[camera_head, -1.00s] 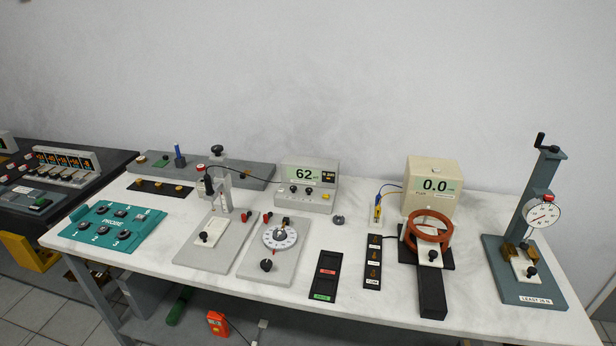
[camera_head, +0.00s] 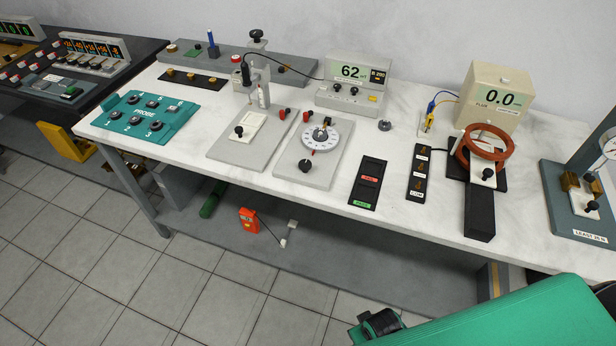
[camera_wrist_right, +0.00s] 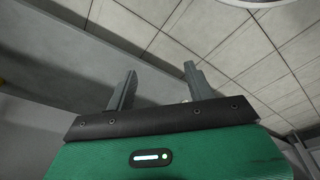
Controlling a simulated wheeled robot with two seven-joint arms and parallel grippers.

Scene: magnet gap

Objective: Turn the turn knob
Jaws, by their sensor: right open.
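In the head view, a grey plate (camera_head: 333,170) on the white table carries a round white dial (camera_head: 320,144) with a small knob at its centre. A black knob (camera_head: 305,166) stands at the plate's front. I cannot tell which of these is the turn knob. My right arm's green link (camera_head: 520,315) fills the lower right, in front of the table and apart from the dial plate. In the right wrist view my right gripper (camera_wrist_right: 160,68) is open and empty, over the floor. My left gripper is out of view.
A meter reading 62 (camera_head: 352,80) stands behind the dial. Left is a plate with a stand (camera_head: 255,145); right are black strips (camera_head: 368,184), a red-brown coil (camera_head: 485,145) and a flux meter (camera_head: 497,95). The table's front edge lies between my arm and these.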

